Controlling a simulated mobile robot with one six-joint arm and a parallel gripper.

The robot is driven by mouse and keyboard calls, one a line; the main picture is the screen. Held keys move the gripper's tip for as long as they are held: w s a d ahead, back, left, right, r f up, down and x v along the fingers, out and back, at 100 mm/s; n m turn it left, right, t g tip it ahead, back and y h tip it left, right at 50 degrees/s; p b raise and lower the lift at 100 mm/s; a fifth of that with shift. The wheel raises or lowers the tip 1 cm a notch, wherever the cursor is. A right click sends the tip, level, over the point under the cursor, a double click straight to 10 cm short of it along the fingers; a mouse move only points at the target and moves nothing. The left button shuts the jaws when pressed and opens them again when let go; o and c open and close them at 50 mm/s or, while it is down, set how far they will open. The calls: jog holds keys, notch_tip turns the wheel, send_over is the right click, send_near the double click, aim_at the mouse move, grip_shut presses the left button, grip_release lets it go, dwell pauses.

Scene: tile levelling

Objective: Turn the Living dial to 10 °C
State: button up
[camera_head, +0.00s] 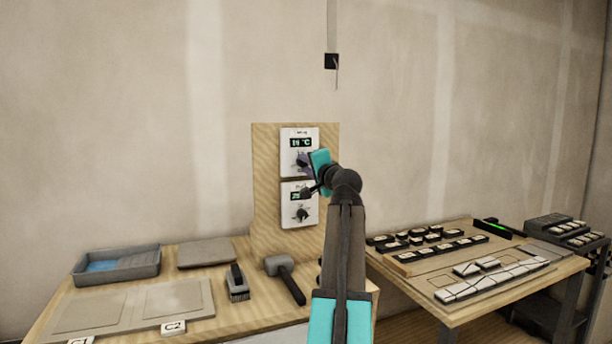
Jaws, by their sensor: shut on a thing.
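Two white thermostat units hang one above the other on a wooden backboard (266,190). The upper unit (286,165) has a green display (301,143) that seems to read in the teens of °C; its last digit and the small label are too blurred to read surely. My gripper (306,162) is at the upper unit's dial, shut on it, and largely hides it. The lower unit (288,220) has a dark dial (302,213) that stands free.
On the left bench are a grey tub (117,266), a flat grey slab (206,253), a brush (237,284), a mallet (285,277) and panels marked C1 and C2. The right table (398,275) holds several tiles and dark blocks. A black box (331,61) hangs above the backboard.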

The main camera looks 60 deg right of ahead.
jog(key=n+b, duration=0.5)
jog(key=n, duration=0.1)
jog(key=shift+f+n, duration=0.15)
jog(key=shift+n, duration=0.15)
jog(key=n+b, duration=0.3)
jog(key=n, duration=0.2)
jog(key=shift+n+y, duration=0.3)
jog(key=shift+n, duration=0.1)
jog(key=o, duration=1)
jog(key=shift+o, duration=0.2)
jog(key=shift+s+r, duration=0.1)
jog(key=shift+r, duration=0.1)
jog(key=v, duration=1.3)
jog(key=shift+s+a+p, duration=0.25)
jog(key=shift+p, duration=0.15)
